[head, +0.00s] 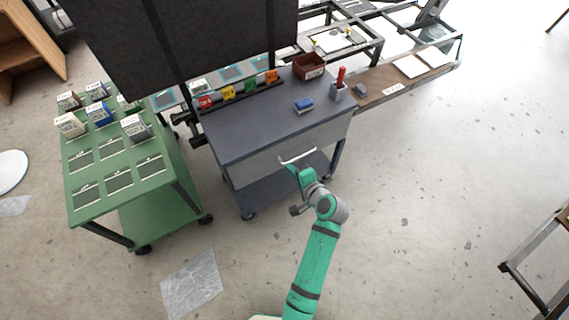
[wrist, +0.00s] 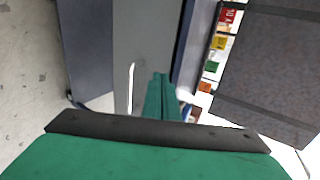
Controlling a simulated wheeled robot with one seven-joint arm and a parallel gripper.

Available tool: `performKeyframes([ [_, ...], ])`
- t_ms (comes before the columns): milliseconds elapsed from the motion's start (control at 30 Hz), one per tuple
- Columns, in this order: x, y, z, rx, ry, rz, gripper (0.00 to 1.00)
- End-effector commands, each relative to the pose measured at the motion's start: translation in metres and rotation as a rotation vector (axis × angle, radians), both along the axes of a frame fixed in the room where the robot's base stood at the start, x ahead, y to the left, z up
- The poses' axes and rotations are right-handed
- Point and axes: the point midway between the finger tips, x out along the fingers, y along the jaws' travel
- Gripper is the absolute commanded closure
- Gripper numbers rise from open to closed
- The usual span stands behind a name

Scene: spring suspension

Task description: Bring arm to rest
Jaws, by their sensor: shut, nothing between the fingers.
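My green arm reaches up from the bottom of the head view, and my gripper (head: 287,162) is in front of the grey workbench (head: 270,120). In the wrist view my gripper (wrist: 158,82) has its green fingers together, with nothing seen between them. The gripper is close to the white bar handle (head: 297,156) of the bench's drawer front (head: 265,165). The handle also shows in the wrist view (wrist: 131,88), just left of the fingers. I cannot tell whether the fingertips touch it.
A green cart (head: 125,185) with several small boxes stands left of the bench. A blue object (head: 303,106), a brown bin (head: 309,66) and a grey holder with a red item (head: 339,90) are on the bench top. A dark panel (head: 185,40) hangs above.

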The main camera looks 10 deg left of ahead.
Motion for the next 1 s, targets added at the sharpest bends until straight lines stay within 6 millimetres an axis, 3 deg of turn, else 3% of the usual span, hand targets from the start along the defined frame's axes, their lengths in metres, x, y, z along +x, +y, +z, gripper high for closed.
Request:
performKeyframes([
  [400, -0.009, -0.006, 0.006, -0.001, -0.001, 0.0, 1.0],
  [567, -0.022, -0.003, -0.005, -0.034, -0.011, -0.013, 1.0],
  [800, -0.085, -0.008, -0.039, -0.221, -0.077, -0.077, 1.0],
  [1000, -0.146, -0.021, -0.048, -0.423, -0.153, -0.115, 1.0],
])
